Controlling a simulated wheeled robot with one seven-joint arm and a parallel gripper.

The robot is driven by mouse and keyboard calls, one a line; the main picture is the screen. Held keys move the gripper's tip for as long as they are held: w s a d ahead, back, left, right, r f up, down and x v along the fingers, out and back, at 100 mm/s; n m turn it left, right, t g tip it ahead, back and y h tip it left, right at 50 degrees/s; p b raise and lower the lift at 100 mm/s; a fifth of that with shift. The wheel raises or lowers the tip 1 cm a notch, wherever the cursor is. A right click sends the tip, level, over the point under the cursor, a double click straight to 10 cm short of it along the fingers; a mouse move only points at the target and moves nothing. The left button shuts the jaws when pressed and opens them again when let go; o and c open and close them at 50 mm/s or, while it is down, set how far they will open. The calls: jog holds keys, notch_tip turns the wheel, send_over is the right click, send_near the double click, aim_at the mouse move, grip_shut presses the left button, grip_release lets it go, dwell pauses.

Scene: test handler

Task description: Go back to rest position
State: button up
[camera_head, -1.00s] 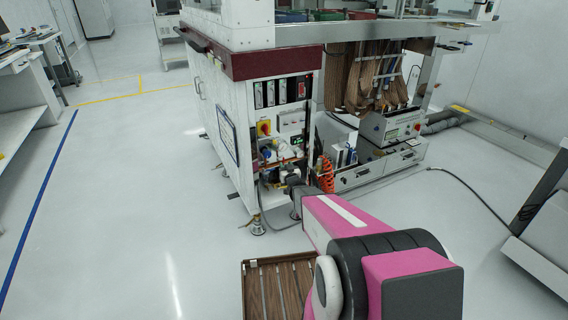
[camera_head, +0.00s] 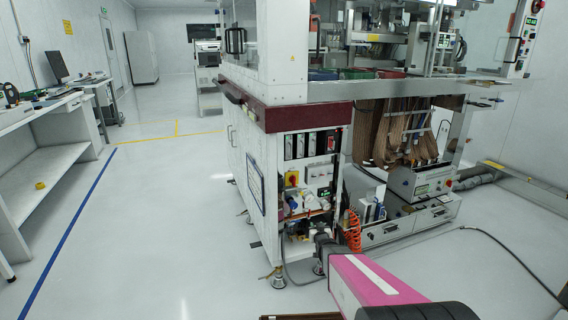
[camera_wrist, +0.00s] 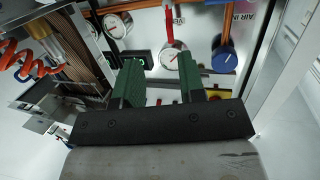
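My gripper (camera_wrist: 158,59) shows in the wrist view with two green fingers spread apart and nothing between them. Behind the fingers is the open utility panel of the test handler, with a round white gauge (camera_wrist: 174,56), a second gauge (camera_wrist: 117,25) and a blue knob (camera_wrist: 224,61). In the head view my pink arm reaches from the bottom edge toward the lower front of the white test handler (camera_head: 242,139). The gripper end is small there, near the panel's bottom, and its fingers cannot be made out.
A blue floor line (camera_head: 66,236) and a white bench (camera_head: 48,172) lie to the left. An orange coiled hose (camera_head: 353,231) hangs beside the panel. A black cable (camera_head: 510,250) runs over the floor at right. Open floor lies between bench and handler.

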jog(key=s+r+g, duration=0.3)
jog(key=s+g, duration=0.5)
jog(key=s, duration=0.4)
jog(key=s+r+g, duration=0.4)
jog(key=s+g, duration=0.4)
jog(key=s, duration=0.5)
jog(key=shift+s+a+m+h, duration=0.25)
jog(key=shift+a+m+h, duration=0.05)
jog(key=shift+a+h, duration=0.15)
